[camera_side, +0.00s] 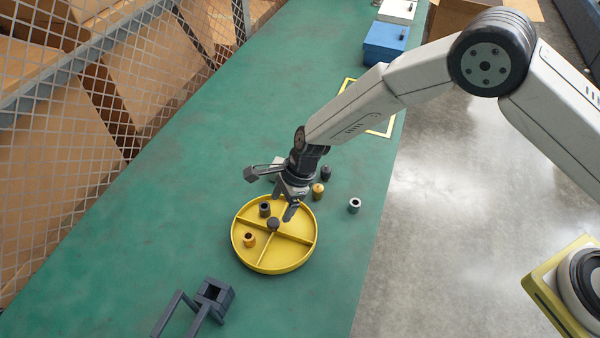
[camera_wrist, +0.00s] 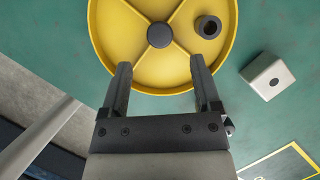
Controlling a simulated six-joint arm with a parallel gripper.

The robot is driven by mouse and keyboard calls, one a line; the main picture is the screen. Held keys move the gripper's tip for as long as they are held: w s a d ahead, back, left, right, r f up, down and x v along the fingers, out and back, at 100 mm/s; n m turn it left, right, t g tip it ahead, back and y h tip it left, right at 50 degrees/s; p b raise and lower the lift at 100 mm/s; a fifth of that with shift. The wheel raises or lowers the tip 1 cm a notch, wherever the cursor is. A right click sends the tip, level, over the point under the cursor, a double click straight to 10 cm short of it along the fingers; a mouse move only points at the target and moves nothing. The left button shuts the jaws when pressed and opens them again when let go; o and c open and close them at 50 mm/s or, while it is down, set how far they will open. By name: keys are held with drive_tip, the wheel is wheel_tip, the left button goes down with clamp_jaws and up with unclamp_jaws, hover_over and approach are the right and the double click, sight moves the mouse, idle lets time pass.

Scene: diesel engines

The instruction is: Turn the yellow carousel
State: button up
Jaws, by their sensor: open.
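The yellow carousel (camera_side: 288,252) is a round, shallow tray split into compartments by crossing walls, with a dark hub knob (camera_side: 273,223) at its centre. It lies on the green table. In the wrist view the carousel (camera_wrist: 130,50) fills the upper middle, with its hub knob (camera_wrist: 160,35). A dark ring-shaped part (camera_side: 264,209) and an orange ring-shaped part (camera_side: 249,240) sit in separate compartments. My gripper (camera_side: 281,207) is over the carousel's far side. In the wrist view my gripper (camera_wrist: 159,75) is open and empty, its fingers reaching over the rim. Whether they touch it is unclear.
An orange part (camera_side: 318,191), a dark part (camera_side: 326,173) and a grey ring (camera_side: 354,205) stand right of the carousel. A dark fixture (camera_side: 212,297) stands at the front left. Blue and white boxes (camera_side: 385,42) are far back. A pale block (camera_wrist: 267,76) lies beside the carousel.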

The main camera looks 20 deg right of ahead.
sight(274, 221)
drive_tip(key=shift+x, duration=2.85)
clamp_jaws()
